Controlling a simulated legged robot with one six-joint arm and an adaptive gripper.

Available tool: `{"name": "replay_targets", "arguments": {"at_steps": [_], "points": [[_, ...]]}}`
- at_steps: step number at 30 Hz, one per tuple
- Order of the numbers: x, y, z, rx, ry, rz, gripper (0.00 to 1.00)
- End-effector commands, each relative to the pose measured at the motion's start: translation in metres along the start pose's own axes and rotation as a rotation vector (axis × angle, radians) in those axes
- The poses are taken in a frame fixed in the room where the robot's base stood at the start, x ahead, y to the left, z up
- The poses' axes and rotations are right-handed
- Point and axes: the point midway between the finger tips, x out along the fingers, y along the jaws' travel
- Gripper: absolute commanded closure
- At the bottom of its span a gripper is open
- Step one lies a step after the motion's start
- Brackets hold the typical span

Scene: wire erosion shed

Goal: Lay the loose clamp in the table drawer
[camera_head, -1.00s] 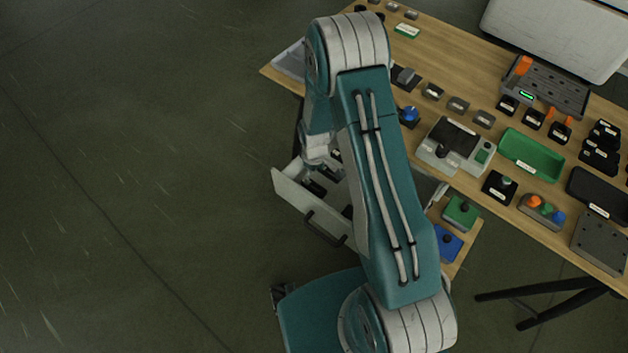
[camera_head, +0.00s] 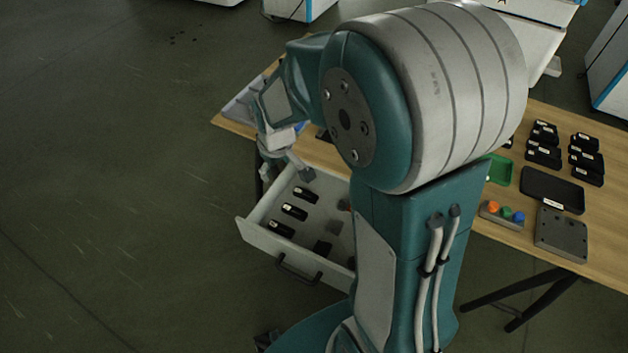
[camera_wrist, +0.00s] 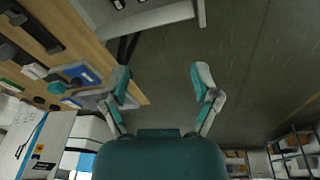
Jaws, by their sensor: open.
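The table drawer (camera_head: 262,238) stands pulled out below the table edge in the head view. I cannot tell which piece, if any, is the loose clamp. My gripper (camera_head: 287,170) is above the drawer's far left corner, clear of these pieces. In the wrist view my gripper (camera_wrist: 163,78) has its fingers wide apart with nothing between them. A corner of the drawer (camera_wrist: 155,20) shows at the top there.
The wooden table (camera_head: 535,255) carries a green tray (camera_head: 502,170), a black tray (camera_head: 552,190), a button box (camera_head: 503,214) and several black blocks (camera_head: 543,148). My arm hides the table's middle. A shallow grey tray (camera_head: 243,104) lies at the table's left end. Floor left of the drawer is clear.

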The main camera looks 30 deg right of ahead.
Motion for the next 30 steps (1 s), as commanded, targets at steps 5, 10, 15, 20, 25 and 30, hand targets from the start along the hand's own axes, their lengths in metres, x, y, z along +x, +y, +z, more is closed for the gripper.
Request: {"name": "replay_targets", "arguments": {"at_steps": [5,10,15,20,25,30], "points": [[-0.064,-0.007,0.021,0.084,0.071,0.025,0.20],[-0.112,-0.017,0.049,0.166,0.132,0.041,0.20],[-0.151,-0.029,0.083,0.246,0.196,0.053,0.20],[-0.176,-0.042,0.115,0.318,0.253,0.059,0.20],[-0.188,-0.050,0.137,0.365,0.287,0.060,0.20],[-0.190,-0.051,0.141,0.377,0.292,0.059,0.20]]}}
